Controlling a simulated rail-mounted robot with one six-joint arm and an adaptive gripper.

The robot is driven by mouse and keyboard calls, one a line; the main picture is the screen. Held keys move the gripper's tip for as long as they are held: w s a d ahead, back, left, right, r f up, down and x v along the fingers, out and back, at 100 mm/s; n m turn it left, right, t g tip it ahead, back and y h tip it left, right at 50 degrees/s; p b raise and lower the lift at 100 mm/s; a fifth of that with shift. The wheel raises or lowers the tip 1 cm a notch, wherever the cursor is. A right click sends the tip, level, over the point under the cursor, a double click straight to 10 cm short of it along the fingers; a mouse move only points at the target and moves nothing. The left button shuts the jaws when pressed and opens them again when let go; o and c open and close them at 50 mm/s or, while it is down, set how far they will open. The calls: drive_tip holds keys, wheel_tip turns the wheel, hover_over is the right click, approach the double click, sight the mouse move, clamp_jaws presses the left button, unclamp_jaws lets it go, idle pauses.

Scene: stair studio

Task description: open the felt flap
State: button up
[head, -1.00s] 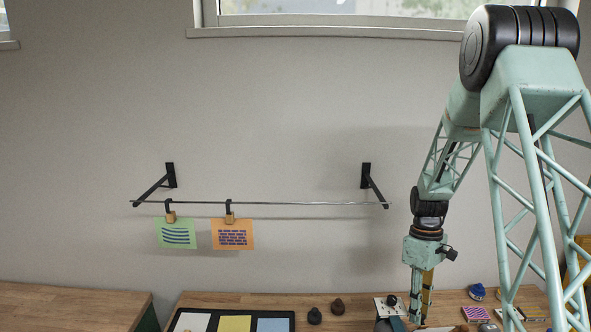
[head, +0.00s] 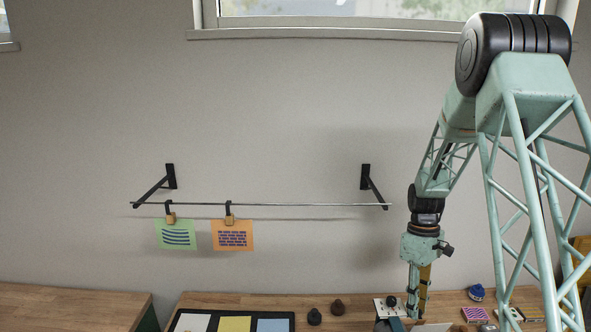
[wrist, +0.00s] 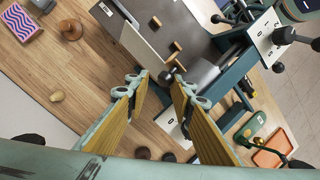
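My gripper (wrist: 158,82) shows in the wrist view with its two yellow-lined fingers apart and nothing held between them. In the head view my gripper (head: 418,306) points down at the right part of the bench. Beyond the fingertips in the wrist view lies a flat grey sheet (wrist: 192,42) on a teal press; it may be the felt flap, but I cannot be sure. A wooden peg (wrist: 174,58) with a dark end is just beyond the right fingertip. I cannot tell whether they touch. A pale panel (wrist: 139,45) lies left of the peg.
A teal press frame (wrist: 232,62) with dark knobs and a numbered white plate (wrist: 264,38) stands at the right. A pink-and-blue patterned block (wrist: 22,22) and small wooden knobs are on the bench at left. Bare bench (wrist: 85,80) lies between. Cards hang on a rail (head: 300,204).

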drive_tip(key=shift+w, duration=0.1)
drive_tip(key=shift+c, duration=0.2)
drive_tip(key=o, duration=0.8)
drive_tip(key=shift+d+f, duration=0.1)
drive_tip(key=shift+d, duration=0.05)
drive_tip(key=shift+o, duration=0.2)
